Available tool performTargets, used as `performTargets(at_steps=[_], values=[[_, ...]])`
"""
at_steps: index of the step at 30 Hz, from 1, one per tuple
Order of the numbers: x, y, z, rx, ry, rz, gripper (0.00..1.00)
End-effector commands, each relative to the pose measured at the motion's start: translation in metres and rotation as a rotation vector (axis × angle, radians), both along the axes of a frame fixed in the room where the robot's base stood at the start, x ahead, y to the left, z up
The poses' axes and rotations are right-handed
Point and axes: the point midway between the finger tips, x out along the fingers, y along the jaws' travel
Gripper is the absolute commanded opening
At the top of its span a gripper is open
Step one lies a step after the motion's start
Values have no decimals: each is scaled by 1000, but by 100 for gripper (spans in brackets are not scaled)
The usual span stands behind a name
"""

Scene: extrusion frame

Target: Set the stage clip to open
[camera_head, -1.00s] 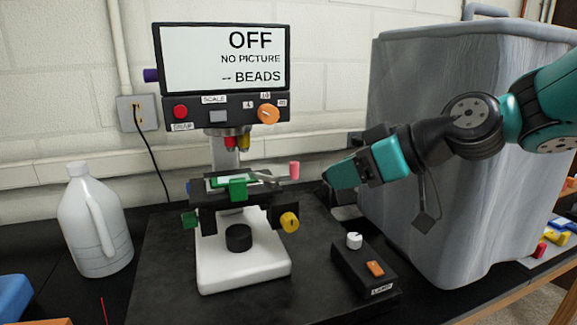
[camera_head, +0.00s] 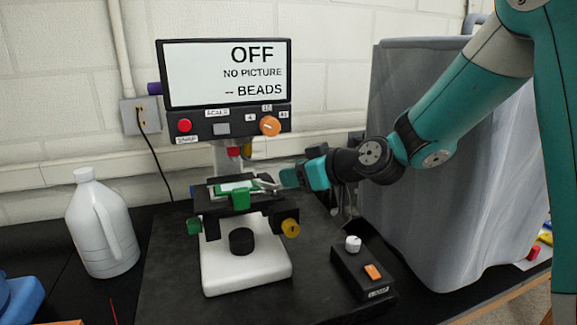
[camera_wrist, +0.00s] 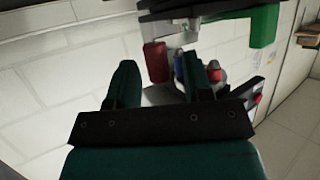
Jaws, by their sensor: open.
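The microscope stage (camera_head: 225,203) carries a slide with a green frame (camera_head: 222,189). The stage clip's silver arm (camera_head: 266,184) lies at the stage's right side. Its red handle is hidden by my gripper in the head view, but a red handle (camera_wrist: 155,62) shows in the wrist view, between and beyond the fingertips. My gripper (camera_head: 282,180) is at the right end of the clip, with its two fingers (camera_wrist: 160,80) open. I cannot tell whether a finger touches the handle.
The screen (camera_head: 224,75) reads OFF, NO PICTURE. A lamp box (camera_head: 350,270) with a white knob and orange switch stands front right. A white jug (camera_head: 100,225) stands left. The black mat's front left is clear.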

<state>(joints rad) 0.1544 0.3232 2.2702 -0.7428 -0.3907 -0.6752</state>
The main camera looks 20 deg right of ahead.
Motion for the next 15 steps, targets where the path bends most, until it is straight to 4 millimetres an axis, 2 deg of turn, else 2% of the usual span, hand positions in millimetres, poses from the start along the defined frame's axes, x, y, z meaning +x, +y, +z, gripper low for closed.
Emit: performTargets(at_steps=[6, 15], values=[[17, 11, -7, 0, 1, 1, 46], [19, 12, -10, 0, 0, -1, 46]])
